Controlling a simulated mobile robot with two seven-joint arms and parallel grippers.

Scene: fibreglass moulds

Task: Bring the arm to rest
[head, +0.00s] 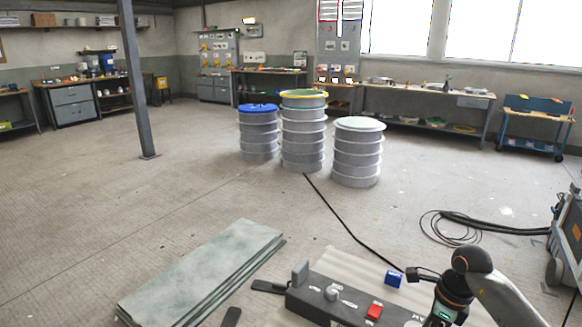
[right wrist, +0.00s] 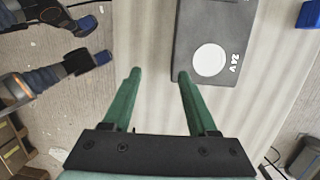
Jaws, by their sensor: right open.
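My right arm (head: 480,272) comes in at the lower right of the head view, its hand beside the grey control box (head: 330,297). The fingers are hidden there. In the right wrist view my right gripper (right wrist: 157,76) is open, with two green fingers apart and nothing between them. The box also shows in that view (right wrist: 225,30), with a white round disc and a "24V" mark. The right fingertip overlaps the box's lower left edge in the picture; I cannot tell whether they touch. I cannot make out my left gripper in the head view.
The box has a lever, a white knob and a red switch (head: 374,311). A blue block (head: 394,278) is next to it. A grey-green slab (head: 205,275) lies left. Three ribbed drums stand behind: blue-topped (head: 259,137), yellow-rimmed (head: 303,140), pale-topped (head: 358,158). A cable crosses the floor.

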